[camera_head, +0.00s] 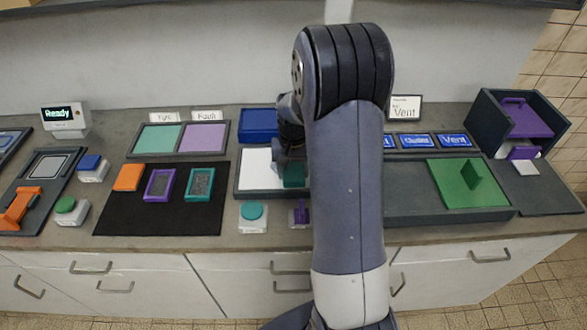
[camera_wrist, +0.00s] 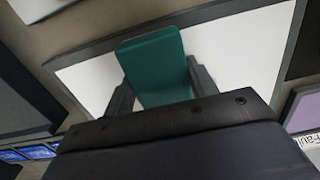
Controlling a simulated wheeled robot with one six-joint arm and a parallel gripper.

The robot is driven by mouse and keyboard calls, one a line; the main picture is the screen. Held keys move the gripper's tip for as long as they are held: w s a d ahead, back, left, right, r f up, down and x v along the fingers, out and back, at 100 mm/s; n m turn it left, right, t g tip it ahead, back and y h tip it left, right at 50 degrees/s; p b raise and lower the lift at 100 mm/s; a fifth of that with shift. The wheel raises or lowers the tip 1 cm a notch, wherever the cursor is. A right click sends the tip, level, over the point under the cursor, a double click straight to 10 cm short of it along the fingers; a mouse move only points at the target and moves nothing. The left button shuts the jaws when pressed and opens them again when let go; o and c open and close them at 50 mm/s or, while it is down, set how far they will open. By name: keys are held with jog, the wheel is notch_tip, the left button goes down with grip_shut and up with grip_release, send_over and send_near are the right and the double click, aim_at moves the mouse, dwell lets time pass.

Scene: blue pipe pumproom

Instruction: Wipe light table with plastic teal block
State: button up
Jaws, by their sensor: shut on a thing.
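The light table is a white panel (camera_head: 256,170) in a dark frame, near the middle of the counter in the head view. It also shows in the wrist view as a white surface (camera_wrist: 227,50) with dark edges. The teal block (camera_wrist: 155,68) is held between the two fingers of my gripper (camera_wrist: 160,90), over the white panel. In the head view the teal block (camera_head: 294,174) shows beside my arm, at the panel's right part. My arm hides the panel's right side. I cannot tell whether the block touches the panel.
Left of the panel is a black mat (camera_head: 120,212) with an orange block (camera_head: 129,177) and two framed tiles. A teal button (camera_head: 252,211) stands in front of the panel, a blue tray (camera_head: 258,122) behind. A green plate with handle (camera_head: 466,183) lies right.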

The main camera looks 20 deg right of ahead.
jog(key=shift+f, duration=0.3)
